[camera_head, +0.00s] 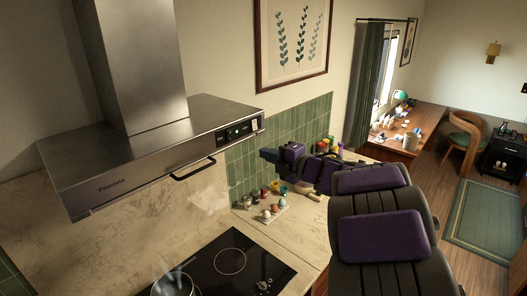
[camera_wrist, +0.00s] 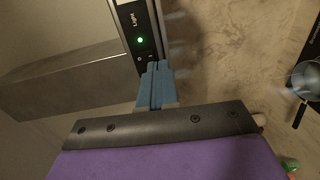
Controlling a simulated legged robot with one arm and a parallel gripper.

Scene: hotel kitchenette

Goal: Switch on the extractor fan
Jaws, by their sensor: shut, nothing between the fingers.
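The steel extractor hood (camera_head: 150,150) hangs over the hob. Its control panel (camera_head: 238,131) is on the front face at the right end, with a small green light and a pale switch. In the wrist view the dark panel (camera_wrist: 133,22) shows the word "Light", a lit green dot, and a switch marking just beyond my fingertips. My gripper (camera_head: 266,154) is right of and slightly below the panel in the head view. Its blue fingers (camera_wrist: 158,70) are shut and empty, overlapping the panel's near end in the wrist view. I cannot tell whether they touch it.
A black handle bar (camera_head: 193,169) sticks out under the hood. A steaming pot (camera_head: 173,284) stands on the black hob (camera_head: 231,261). A tray of small items (camera_head: 262,216) and several jars sit on the counter. A framed print (camera_head: 292,40) hangs behind.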

